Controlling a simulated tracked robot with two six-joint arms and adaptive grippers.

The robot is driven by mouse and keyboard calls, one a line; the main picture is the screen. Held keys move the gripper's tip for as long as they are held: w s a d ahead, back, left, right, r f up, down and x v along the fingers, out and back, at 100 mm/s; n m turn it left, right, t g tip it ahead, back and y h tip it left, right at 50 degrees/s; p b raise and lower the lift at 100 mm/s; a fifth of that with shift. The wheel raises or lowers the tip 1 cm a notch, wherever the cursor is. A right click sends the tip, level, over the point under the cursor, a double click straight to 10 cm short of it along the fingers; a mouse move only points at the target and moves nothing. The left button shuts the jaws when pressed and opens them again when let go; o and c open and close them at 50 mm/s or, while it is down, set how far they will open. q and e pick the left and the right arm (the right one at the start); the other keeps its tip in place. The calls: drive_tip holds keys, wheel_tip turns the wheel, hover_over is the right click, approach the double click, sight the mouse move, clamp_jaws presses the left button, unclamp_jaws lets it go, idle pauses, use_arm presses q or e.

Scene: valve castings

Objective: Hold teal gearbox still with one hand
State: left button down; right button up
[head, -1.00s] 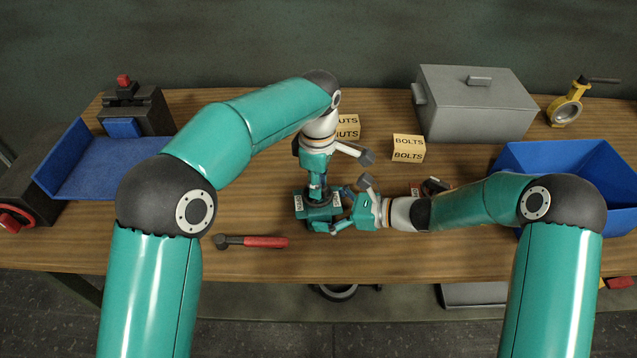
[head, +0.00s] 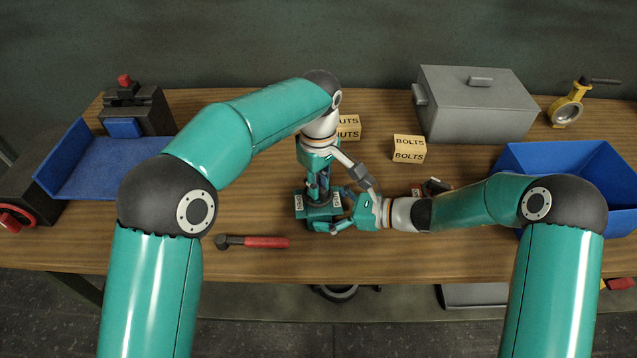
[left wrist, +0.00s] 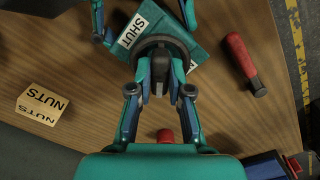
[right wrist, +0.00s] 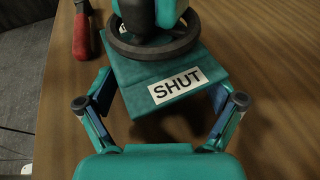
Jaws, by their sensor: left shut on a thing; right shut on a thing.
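The teal gearbox (head: 320,213) stands on the bench, with white labels on top. One reads SHUT in the right wrist view (right wrist: 177,85). A dark handwheel (right wrist: 155,45) sits on its top. My right gripper (head: 341,213) comes from the right, low down, with one finger on each side of the gearbox body, shut on it. My left gripper (head: 318,188) points down from above and is shut on the handwheel's middle; in the left wrist view its fingers (left wrist: 160,88) close around the dark hub. The exact finger contact is partly hidden.
A red-handled wrench (head: 255,242) lies front left of the gearbox. NUTS (head: 348,128) and BOLTS (head: 408,148) blocks stand behind. A grey lidded box (head: 478,105) and a blue bin (head: 560,160) are at right, a blue tray (head: 100,168) at left. The front bench middle is clear.

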use_arm(q)
drive_tip(key=m, duration=0.6)
drive_tip(key=shift+d+m, duration=0.25)
drive_tip(key=shift+m, duration=0.05)
drive_tip(key=m, duration=1.2)
drive_tip(key=shift+m, duration=0.4)
drive_tip(key=m, duration=0.5)
drive_tip(key=shift+m, duration=0.3)
drive_tip(key=c, duration=1.2)
unclamp_jaws()
drive_tip(key=shift+o, duration=0.6)
drive_tip(key=shift+a, duration=0.15)
